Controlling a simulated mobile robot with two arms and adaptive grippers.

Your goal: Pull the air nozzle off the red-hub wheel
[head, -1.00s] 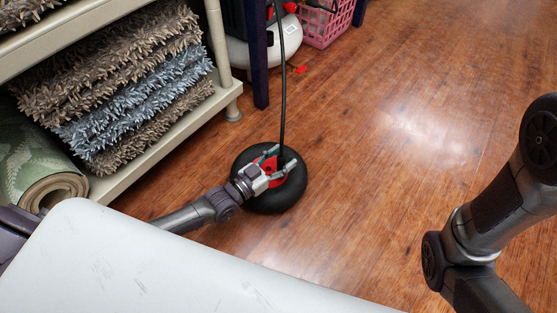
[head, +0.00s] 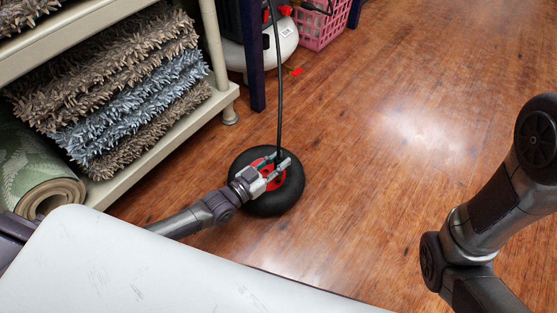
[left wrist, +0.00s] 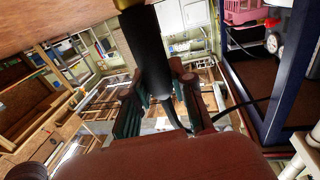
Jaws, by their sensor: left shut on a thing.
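The black wheel (head: 285,201) with a red hub (head: 274,183) lies on the wooden floor. My left gripper (head: 281,161) is over the hub, its fingers shut on the air nozzle, which is mostly hidden by the fingers in the head view. In the left wrist view, the nozzle (left wrist: 151,60) is a black cylinder with a brass-coloured end, between the green-padded fingers of my left gripper (left wrist: 158,98). A black hose (head: 279,95) rises from the nozzle. I cannot tell how the nozzle meets the hub. My right arm shows at right; its gripper is out of view.
A cream shelf (head: 160,135) with shaggy rugs (head: 125,100) and a rolled green rug (head: 40,175) stands at left. A dark blue post (head: 256,65), a white tank (head: 284,40) and a pink basket (head: 320,30) are behind. The floor to the right is clear.

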